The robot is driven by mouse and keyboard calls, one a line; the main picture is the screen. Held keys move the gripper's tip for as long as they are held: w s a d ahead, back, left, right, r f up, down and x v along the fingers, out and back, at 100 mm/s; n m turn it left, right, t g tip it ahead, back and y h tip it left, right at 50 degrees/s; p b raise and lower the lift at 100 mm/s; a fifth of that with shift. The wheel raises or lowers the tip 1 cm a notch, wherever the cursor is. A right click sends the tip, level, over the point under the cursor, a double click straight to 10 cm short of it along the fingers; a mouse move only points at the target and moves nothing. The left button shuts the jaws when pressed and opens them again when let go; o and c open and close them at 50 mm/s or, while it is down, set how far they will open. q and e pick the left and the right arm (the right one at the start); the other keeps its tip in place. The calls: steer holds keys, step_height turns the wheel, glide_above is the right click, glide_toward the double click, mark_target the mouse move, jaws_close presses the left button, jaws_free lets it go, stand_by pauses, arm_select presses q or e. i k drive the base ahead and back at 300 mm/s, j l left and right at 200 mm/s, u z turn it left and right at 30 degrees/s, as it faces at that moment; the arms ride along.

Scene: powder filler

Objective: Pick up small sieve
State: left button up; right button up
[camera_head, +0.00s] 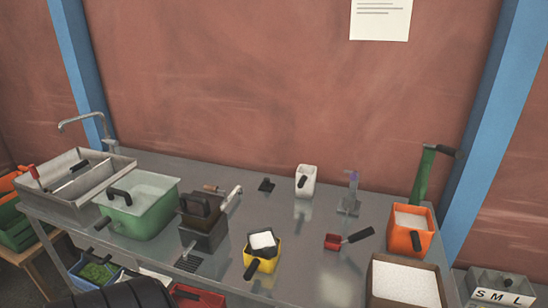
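I cannot tell for certain which item is the small sieve. A small red box-shaped tool (333,242) with a black handle lies on the metal table, right of centre. A yellow square container (262,264) with a black handle and white contents stands to its left, nearer the front. A white upright container (306,181) with a black grip stands further back. Neither of my grippers shows in the head view.
The metal table (310,262) carries a sink (70,206) and green bin (140,220) at left, a black device (203,232), and an orange container (409,241) and powder-filled box (404,302) at right. Clear room lies around the red tool.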

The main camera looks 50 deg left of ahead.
mark_target(261, 241)
steer(key=u, duration=1.6)
